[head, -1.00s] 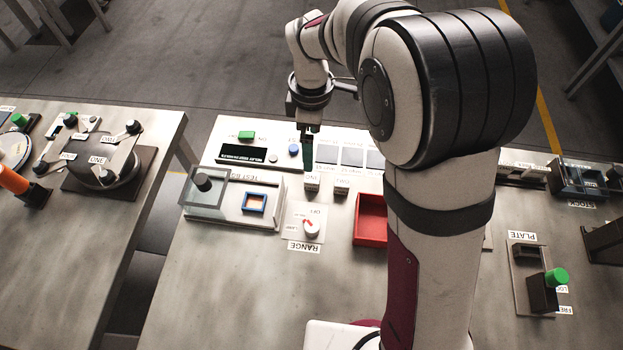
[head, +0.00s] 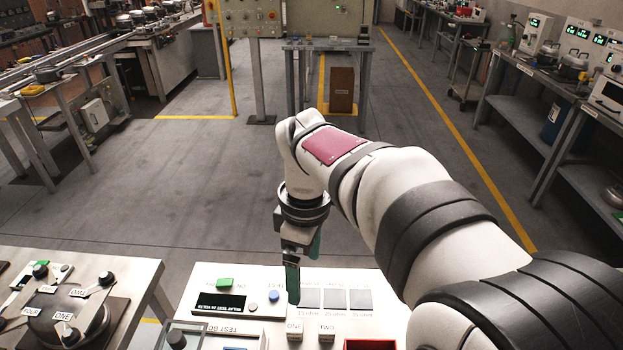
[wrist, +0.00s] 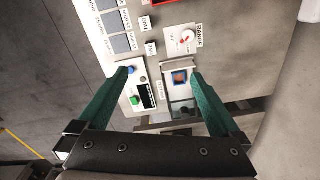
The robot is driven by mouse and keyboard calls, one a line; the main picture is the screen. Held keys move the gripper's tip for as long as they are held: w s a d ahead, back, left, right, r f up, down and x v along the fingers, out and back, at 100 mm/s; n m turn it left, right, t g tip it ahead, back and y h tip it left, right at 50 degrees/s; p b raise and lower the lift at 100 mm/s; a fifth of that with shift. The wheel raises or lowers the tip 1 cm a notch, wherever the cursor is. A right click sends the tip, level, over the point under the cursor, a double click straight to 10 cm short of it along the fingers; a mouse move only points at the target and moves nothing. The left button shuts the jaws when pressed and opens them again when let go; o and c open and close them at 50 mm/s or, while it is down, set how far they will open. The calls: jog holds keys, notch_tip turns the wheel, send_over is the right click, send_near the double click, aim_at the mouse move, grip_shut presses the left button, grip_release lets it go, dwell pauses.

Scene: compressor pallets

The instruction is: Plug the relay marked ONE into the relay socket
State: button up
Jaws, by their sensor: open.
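The relay marked ONE (head: 294,329) is a small pale block standing on the white panel, and it also shows near the top of the wrist view (wrist: 151,47). The relay marked TWO (head: 326,332) stands just right of it. My gripper (head: 293,291) points down over the panel, behind or above relay ONE. Its green fingers are spread and empty in the wrist view (wrist: 159,74). The blue-framed square socket (wrist: 180,78) shows in the wrist view on the test unit, toward the right finger.
A clear hinged cover (head: 182,336) stands at the test unit. A black display (head: 219,303), green button (head: 225,282) and blue button (head: 274,295) are left of my gripper. Grey pads (head: 334,299) are to its right. The RANGE knob (wrist: 187,37) is near the relays.

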jog(key=s+d+m+y, duration=0.1)
jog(key=s+d+m, duration=0.6)
jog(key=s+m, duration=0.4)
jog(key=shift+s+d, duration=0.2)
jog(key=shift+s, duration=0.25)
jog(key=s+f+m, duration=0.1)
jog(key=s+m, duration=0.2)
jog(key=s+d+f+m, duration=0.1)
jog(key=s+m, duration=0.2)
jog(key=s+d+f+m, duration=0.1)
jog(key=s+f+m, duration=0.1)
jog(key=s+m, duration=0.1)
jog(key=shift+s+y, duration=0.1)
jog(key=shift+y, duration=0.2)
jog(key=shift+c, duration=1.3)
jog(key=shift+s+f, duration=0.1)
jog(key=shift+s, duration=0.05)
jog(key=shift+c, duration=0.9)
jog(key=n+h, duration=0.2)
jog(key=n, duration=2.1)
send_over(295, 327)
notch_tip(295, 327, down, 5)
notch_tip(295, 327, down, 14)
jog(key=shift+f, duration=0.25)
